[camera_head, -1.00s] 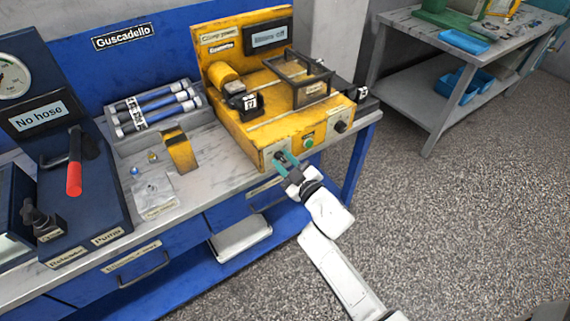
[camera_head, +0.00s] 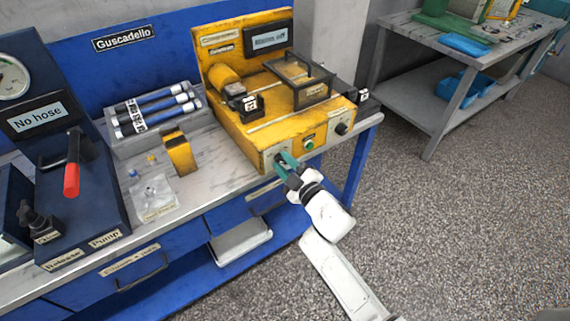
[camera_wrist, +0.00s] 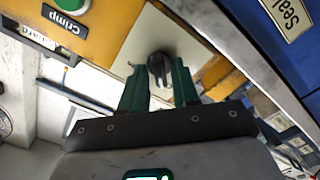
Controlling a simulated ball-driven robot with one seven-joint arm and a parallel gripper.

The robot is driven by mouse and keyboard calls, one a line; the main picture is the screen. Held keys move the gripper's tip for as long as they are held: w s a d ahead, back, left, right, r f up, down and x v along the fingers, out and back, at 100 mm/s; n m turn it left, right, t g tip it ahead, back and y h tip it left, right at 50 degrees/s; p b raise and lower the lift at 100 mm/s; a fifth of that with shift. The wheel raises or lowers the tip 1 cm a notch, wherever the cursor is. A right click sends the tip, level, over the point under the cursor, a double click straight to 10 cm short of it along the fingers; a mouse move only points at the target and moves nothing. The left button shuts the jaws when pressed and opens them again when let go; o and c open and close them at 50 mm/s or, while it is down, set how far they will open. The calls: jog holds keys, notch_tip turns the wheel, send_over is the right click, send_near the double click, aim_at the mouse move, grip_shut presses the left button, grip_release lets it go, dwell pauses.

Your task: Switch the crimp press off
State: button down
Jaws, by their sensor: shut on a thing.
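The yellow crimp press (camera_head: 240,130) stands on the workbench in the head view. A display on its back panel (camera_head: 269,38) has text too small to read for sure. My gripper (camera_head: 284,163) is at the left end of the press's front face. In the wrist view, its green fingers (camera_wrist: 160,88) are shut on a dark knob (camera_wrist: 159,66) on a pale plate (camera_wrist: 150,35). The fingers hide part of the knob. A green button (camera_head: 309,144) sits to the right, labelled "Crimp" in the wrist view (camera_wrist: 66,20). A second dark knob (camera_head: 342,128) is farther right.
A tray of blue hoses (camera_head: 155,113) and a small yellow block (camera_head: 180,153) lie left of the press. A "No hose" unit (camera_head: 80,190) with a red-handled lever stands farther left. A grey side table (camera_head: 400,75) is at right. The floor between is clear.

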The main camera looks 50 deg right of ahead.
jog(key=c, duration=1.1)
grip_release()
jog(key=shift+c, duration=0.2)
jog(key=shift+s, duration=0.1)
jog(key=b+v, duration=0.2)
jog(key=v, duration=0.8)
jog(key=shift+s, duration=0.3)
